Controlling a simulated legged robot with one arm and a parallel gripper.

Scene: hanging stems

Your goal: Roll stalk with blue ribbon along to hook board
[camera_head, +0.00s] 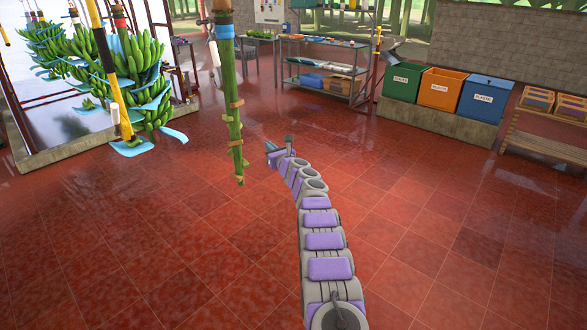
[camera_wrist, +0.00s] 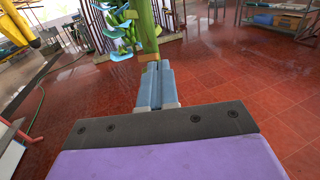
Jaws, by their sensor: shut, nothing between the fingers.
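The bare green stalk (camera_head: 233,110) hangs upright left of centre in the head view, with a blue ribbon (camera_head: 225,32) around its top and brown stubs down its length. Its lower end hangs clear of the floor. In the wrist view, the stalk (camera_wrist: 147,32) stands straight ahead, just beyond the fingertips. My gripper (camera_head: 273,151) is to the right of the stalk's lower part, with a gap between them in the head view. In the wrist view, its blue-grey fingers (camera_wrist: 155,75) are together and empty. I cannot make out a hook board for certain.
Banana bunches (camera_head: 138,75) hang at the left behind a yellow-and-black pole (camera_head: 106,65). A metal shelf (camera_head: 322,67) stands at the back. Green (camera_head: 402,82), orange (camera_head: 441,89) and blue (camera_head: 486,98) bins stand at the right. The red tile floor around the stalk is clear.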

